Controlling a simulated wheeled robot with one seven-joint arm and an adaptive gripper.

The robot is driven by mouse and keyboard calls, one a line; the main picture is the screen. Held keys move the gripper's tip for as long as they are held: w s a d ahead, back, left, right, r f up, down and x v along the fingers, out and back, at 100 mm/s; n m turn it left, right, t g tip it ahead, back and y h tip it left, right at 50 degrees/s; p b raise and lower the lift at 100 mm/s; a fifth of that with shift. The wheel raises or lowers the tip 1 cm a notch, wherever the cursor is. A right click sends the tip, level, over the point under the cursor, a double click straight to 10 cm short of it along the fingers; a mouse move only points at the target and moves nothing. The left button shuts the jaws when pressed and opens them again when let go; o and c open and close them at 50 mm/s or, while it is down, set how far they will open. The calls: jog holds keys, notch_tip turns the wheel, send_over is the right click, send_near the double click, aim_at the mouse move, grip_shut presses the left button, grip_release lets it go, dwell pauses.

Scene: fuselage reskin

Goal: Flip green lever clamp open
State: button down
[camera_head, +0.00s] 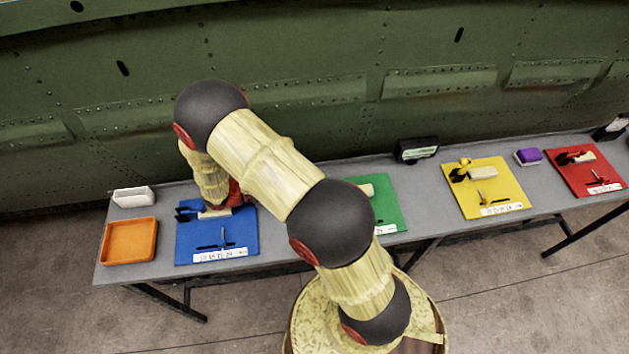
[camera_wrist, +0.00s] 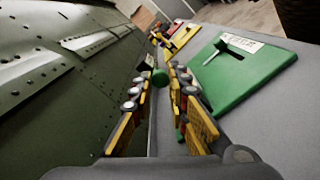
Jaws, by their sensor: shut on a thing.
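The green board (camera_wrist: 243,75) lies on the table at the right of the wrist view, with a green T-shaped piece and a white label on it. In the head view the green board (camera_head: 392,214) is partly hidden by my arm. My gripper (camera_wrist: 160,88) points along the table, its fingers shut on a small round green knob (camera_wrist: 160,77), which looks like the end of the green clamp's lever. The rest of the lever is hidden by the fingers, so I cannot tell its angle. In the head view my arm hides the gripper.
The blue board (camera_head: 240,240) and orange tray (camera_head: 129,241) are at left. A black box (camera_head: 417,149) stands behind. The green fuselage (camera_head: 330,60) walls the table's back.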

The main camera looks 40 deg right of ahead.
jog(key=shift+f, duration=0.1)
jog(key=c, duration=1.7)
grip_release()
jog(key=shift+c, duration=0.2)
jog(key=shift+o, duration=0.3)
jog(key=v, duration=1.2)
